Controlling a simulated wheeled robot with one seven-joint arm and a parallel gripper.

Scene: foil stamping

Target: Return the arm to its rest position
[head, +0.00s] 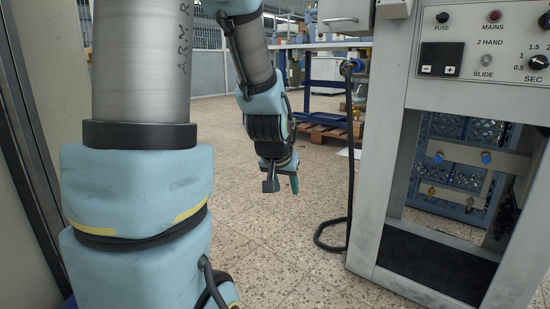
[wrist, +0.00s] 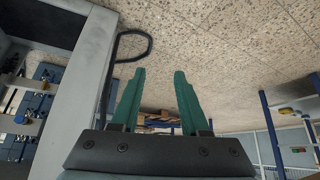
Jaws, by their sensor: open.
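My arm reaches forward in the head view and bends down at its far end. My gripper (head: 281,184) hangs over the speckled floor, left of the grey machine. In the wrist view my gripper (wrist: 158,80) shows two green fingers standing apart with a clear gap between them. Nothing is held between them; only floor and distant furniture show through the gap.
A grey machine (head: 388,172) with a control panel (head: 485,45) stands at the right. A black cable (head: 349,180) loops onto the floor beside it. A wooden pallet (head: 322,133) and blue-framed bench (head: 308,75) stand farther back. The tiled floor (head: 265,245) is open.

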